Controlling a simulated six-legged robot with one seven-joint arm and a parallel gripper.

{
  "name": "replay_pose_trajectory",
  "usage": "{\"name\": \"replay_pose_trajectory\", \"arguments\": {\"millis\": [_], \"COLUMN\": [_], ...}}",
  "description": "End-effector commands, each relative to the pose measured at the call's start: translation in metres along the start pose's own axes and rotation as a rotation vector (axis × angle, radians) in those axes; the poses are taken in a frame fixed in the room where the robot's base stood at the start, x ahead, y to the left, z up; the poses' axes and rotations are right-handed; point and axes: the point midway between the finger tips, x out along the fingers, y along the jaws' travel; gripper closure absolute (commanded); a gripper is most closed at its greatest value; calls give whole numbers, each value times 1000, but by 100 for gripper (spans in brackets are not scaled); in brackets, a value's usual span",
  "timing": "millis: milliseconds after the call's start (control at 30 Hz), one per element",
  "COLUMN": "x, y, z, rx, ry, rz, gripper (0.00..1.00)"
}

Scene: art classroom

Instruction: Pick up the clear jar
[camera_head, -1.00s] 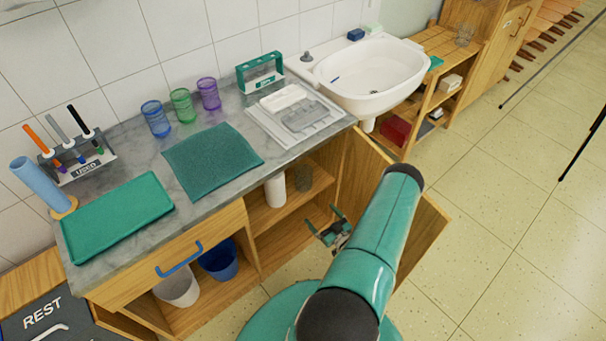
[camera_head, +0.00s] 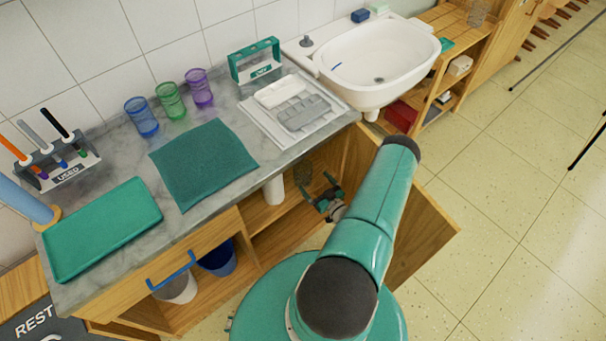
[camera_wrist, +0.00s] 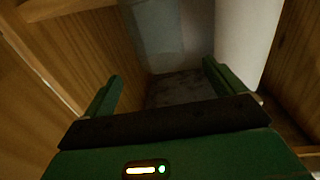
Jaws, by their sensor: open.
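A clear jar (camera_head: 303,172) stands inside the open cabinet under the counter, to the right of a white cylinder (camera_head: 274,190). It is small and partly hidden in the head view. My gripper (camera_head: 325,190) is at the cabinet opening, just in front and to the right of the jar. In the wrist view my gripper (camera_wrist: 163,72) has its two green fingers spread wide, with nothing held. A dim, pale translucent shape (camera_wrist: 160,35) lies beyond the fingers and may be the jar. A white surface (camera_wrist: 238,40) stands to its right.
An open cabinet door (camera_head: 425,235) stands to the right of my arm. The counter (camera_head: 120,135) above holds several coloured cups, a green cloth (camera_head: 203,163) and a tray (camera_head: 100,230). A blue bucket (camera_head: 217,258) sits in the cabinet's left part.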

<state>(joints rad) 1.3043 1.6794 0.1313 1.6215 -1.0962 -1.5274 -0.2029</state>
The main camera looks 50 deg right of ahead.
Motion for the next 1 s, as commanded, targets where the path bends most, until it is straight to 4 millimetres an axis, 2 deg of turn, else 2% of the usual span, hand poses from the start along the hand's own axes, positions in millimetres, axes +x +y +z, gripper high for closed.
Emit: {"name": "replay_pose_trajectory", "arguments": {"millis": [100, 367, 633, 733, 933, 967, 1000], "x": [22, 46, 86, 94, 95, 95, 95], "y": [-1, 0, 3, 4, 4, 4, 4], "z": [0, 0, -1, -1, -1, -1, -1], "rx": [0, 2, -1, 0, 1, 1, 1], "ry": [0, 0, 1, 0, -1, -1, -1], "rz": [0, 0, 1, 1, 1, 1, 1], "gripper": [5, 5, 5, 5, 5, 7, 15]}}
